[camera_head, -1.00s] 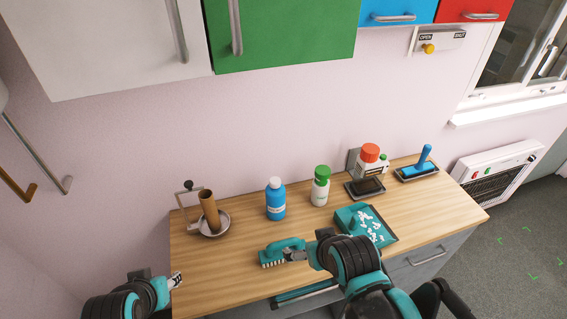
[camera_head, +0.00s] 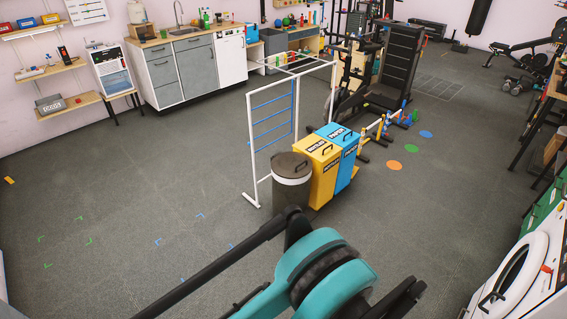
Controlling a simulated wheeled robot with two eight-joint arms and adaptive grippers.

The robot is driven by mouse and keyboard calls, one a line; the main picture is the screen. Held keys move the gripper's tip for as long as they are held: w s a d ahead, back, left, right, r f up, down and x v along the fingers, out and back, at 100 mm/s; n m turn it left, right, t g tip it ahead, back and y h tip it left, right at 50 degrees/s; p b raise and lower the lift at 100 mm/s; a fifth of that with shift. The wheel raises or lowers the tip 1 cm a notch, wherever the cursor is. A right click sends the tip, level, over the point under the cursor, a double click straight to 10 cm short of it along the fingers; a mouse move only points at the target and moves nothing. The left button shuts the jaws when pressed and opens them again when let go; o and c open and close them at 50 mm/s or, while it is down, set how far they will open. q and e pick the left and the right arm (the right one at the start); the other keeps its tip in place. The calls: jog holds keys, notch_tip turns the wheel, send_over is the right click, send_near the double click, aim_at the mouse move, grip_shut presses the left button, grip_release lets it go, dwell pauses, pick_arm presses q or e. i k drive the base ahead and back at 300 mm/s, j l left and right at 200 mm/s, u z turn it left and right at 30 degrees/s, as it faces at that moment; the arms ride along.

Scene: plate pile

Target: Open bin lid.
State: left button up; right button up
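Three bins stand together on the grey floor near the middle of the head view. The round dark bin (camera_head: 291,196) has a white band and a dark lid (camera_head: 291,166) that looks shut. The yellow bin (camera_head: 325,186) and the blue bin (camera_head: 347,170) stand behind it to the right. Their tops look shut, each with a dark handle and a label too small to read surely. My teal and black arm (camera_head: 322,275) fills the bottom of the view, in front of the bins and apart from them. Neither gripper shows, so what they hold is hidden.
A white rack (camera_head: 251,130) stands just behind and left of the bins. A white washing machine (camera_head: 516,278) is at the right edge. A counter with a sink (camera_head: 188,38) is at the back.

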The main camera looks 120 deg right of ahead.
aim_at(289, 165)
jog(key=k+j+z, duration=0.1)
jog(key=z, duration=2.45)
jog(key=i+j+z, duration=0.1)
jog(key=z, duration=1.55)
jog(key=l+z, duration=0.2)
jog(key=i+j+z, duration=0.25)
jog(key=z, duration=0.15)
jog(key=i+j+z, duration=0.45)
jog(key=i+j, duration=0.2)
jog(key=j, duration=0.15)
jog(key=i+j+z, duration=0.1)
jog(key=j, duration=0.25)
jog(key=i+j, duration=0.45)
jog(key=j, duration=0.25)
jog(key=i+j+z, duration=0.1)
jog(key=j, duration=0.25)
jog(key=i+j, duration=0.2)
jog(key=j, duration=0.2)
jog(key=i+j+z, duration=0.1)
jog(key=j, duration=0.25)
jog(key=i, duration=0.1)
